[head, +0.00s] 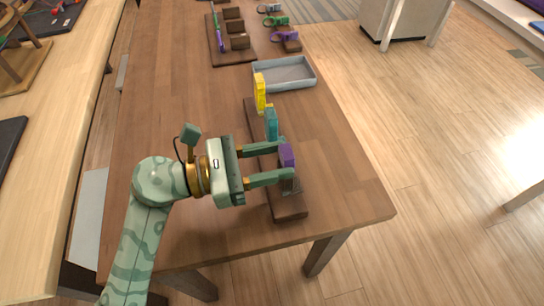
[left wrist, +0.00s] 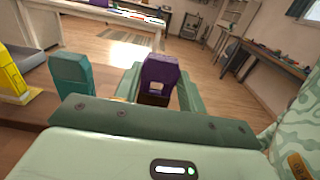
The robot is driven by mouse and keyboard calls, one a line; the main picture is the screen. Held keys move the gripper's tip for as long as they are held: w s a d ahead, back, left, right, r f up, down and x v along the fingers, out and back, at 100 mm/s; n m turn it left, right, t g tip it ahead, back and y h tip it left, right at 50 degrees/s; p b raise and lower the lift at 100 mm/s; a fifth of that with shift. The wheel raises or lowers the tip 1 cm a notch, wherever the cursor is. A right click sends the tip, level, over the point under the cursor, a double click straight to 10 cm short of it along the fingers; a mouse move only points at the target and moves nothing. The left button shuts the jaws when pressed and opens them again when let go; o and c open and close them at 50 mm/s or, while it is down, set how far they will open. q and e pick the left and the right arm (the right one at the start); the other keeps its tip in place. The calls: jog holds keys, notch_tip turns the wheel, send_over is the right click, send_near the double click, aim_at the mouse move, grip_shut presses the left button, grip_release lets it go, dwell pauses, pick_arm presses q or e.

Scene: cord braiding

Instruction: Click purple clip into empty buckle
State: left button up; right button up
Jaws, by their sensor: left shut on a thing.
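The purple clip (head: 287,155) is between the fingers of my left gripper (head: 286,160), which is shut on it above the near part of a dark wooden base (head: 288,209). It also shows upright between the fingers in the left wrist view (left wrist: 160,70). A small grey piece, perhaps the empty buckle (head: 291,186), shows just below the near finger; the fingers hide most of it. I cannot tell whether the clip touches it. A teal clip (head: 271,125) and a yellow clip (head: 260,92) stand upright farther along the base. My right gripper is not in view.
A grey tray (head: 259,80) lies beyond the yellow clip. Farther back are a wooden rack (head: 237,42) and coloured pieces, including a green one (head: 277,21). The table (head: 350,190) is clear right of the base.

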pick_arm(q)
jog(key=o, duration=1.4)
jog(key=shift+a, duration=0.1)
jog(key=shift+b+v, duration=0.3)
jog(key=shift+v, duration=2.65)
